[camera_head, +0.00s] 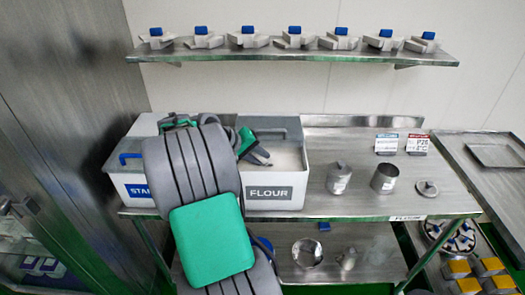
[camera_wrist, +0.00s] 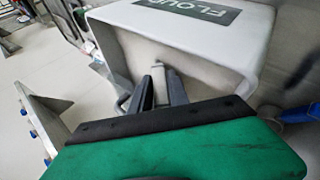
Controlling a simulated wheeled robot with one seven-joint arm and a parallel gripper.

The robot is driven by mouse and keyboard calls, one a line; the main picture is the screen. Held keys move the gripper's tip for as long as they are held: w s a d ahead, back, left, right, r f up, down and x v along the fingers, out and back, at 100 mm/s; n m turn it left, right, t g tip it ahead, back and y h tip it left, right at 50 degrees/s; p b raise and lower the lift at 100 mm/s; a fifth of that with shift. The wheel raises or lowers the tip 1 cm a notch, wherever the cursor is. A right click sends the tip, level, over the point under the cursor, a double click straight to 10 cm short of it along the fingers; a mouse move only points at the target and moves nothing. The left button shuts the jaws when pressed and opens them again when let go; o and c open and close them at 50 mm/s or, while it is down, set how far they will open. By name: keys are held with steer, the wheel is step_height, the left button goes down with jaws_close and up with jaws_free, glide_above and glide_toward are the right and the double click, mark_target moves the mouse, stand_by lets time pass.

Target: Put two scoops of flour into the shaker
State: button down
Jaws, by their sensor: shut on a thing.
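The flour bin (camera_head: 269,193) is a white box with a grey FLOUR label, holding pale flour (camera_head: 285,160). My gripper (camera_head: 262,158) reaches into it from the left. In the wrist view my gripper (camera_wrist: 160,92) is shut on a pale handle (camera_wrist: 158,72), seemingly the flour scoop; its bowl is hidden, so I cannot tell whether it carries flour. An open metal cup (camera_head: 384,179), likely the shaker, stands upright on the counter right of the bin. A metal lid (camera_head: 427,188) lies to its right. Another metal container (camera_head: 339,178) stands between bin and cup, its top covered.
A starch bin (camera_head: 139,191) with a blue handle (camera_head: 130,157) stands left, partly behind my arm. Two small signs (camera_head: 387,144) stand behind the cup. A shelf (camera_head: 300,52) with several blue-topped parts hangs above. The counter front between bin and containers is clear.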

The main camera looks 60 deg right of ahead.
steer(key=shift+w+a+r+n+g+h+p, duration=0.2)
steer(key=shift+w+a+r+g+h+p, duration=0.25)
steer(key=shift+p, duration=0.75)
steer(key=shift+w+a+r+n+g+h+p, duration=0.2)
steer(key=shift+w+r+g+p, duration=0.45)
steer(key=shift+p, duration=0.5)
steer(key=shift+w+r, duration=0.1)
steer(key=shift+w, duration=0.15)
step_height(320, 180, up, 2)
steer(key=shift+h+p, duration=0.25)
steer(key=shift+p, duration=0.35)
step_height(320, 180, up, 7)
steer(key=w+g, duration=0.1)
steer(key=shift+w+a+r+h, duration=0.15)
steer(key=shift+a+h, duration=0.15)
steer(key=shift+a, duration=0.1)
